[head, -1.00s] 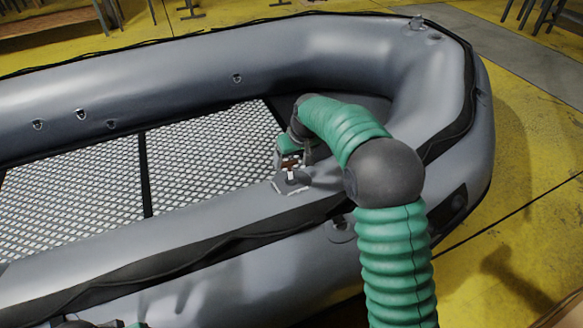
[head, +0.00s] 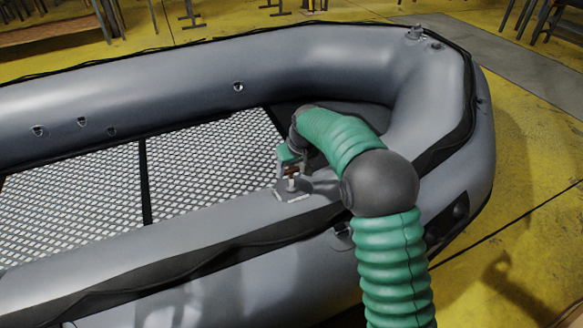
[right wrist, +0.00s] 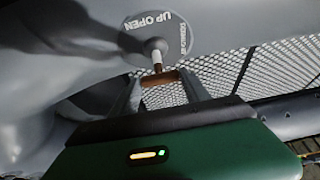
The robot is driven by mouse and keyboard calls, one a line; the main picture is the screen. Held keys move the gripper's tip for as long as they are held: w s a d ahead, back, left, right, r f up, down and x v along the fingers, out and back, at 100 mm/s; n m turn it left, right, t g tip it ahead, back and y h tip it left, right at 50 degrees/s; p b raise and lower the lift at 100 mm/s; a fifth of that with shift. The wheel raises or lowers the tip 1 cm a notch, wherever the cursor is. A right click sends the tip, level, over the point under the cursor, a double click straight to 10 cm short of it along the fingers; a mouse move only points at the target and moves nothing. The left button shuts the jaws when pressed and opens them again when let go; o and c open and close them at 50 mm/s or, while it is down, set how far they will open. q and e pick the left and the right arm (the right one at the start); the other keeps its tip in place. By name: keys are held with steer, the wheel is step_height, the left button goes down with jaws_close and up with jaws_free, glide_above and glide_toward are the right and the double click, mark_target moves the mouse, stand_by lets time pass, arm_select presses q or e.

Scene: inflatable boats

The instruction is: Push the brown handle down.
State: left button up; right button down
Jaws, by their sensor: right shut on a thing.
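The brown handle (right wrist: 158,68) is a short brown lever with a white stem, on a round grey valve plate (right wrist: 135,35) marked "UP OPEN" and "CLOSED" in the right wrist view. In the head view, the handle (head: 290,171) shows as a small brown patch above a white piece. My right gripper (right wrist: 160,80) is shut on the handle, with a finger on each side. The right gripper (head: 291,176) also shows in the head view, low over the boat's near tube. Its contact with the handle is partly hidden there. My left gripper is out of view.
The grey inflatable boat (head: 330,55) fills most of the head view, its thick tubes around a patterned floor (head: 75,195). Yellow floor (head: 535,200) is clear on the right. Furniture legs stand along the back.

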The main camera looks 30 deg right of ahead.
mark_target(292, 178)
steer(key=shift+s+f, duration=0.2)
steer(key=shift+f, duration=0.55)
steer(key=shift+s+f, duration=0.15)
steer(key=shift+f, duration=0.55)
steer(key=c, duration=0.5)
jaws_free()
steer(key=shift+f, duration=0.1)
steer(key=shift+r+p, duration=0.35)
steer(key=shift+r, duration=0.1)
steer(key=p+v, duration=0.7)
steer(key=v, duration=0.9)
steer(key=shift+s, duration=0.15)
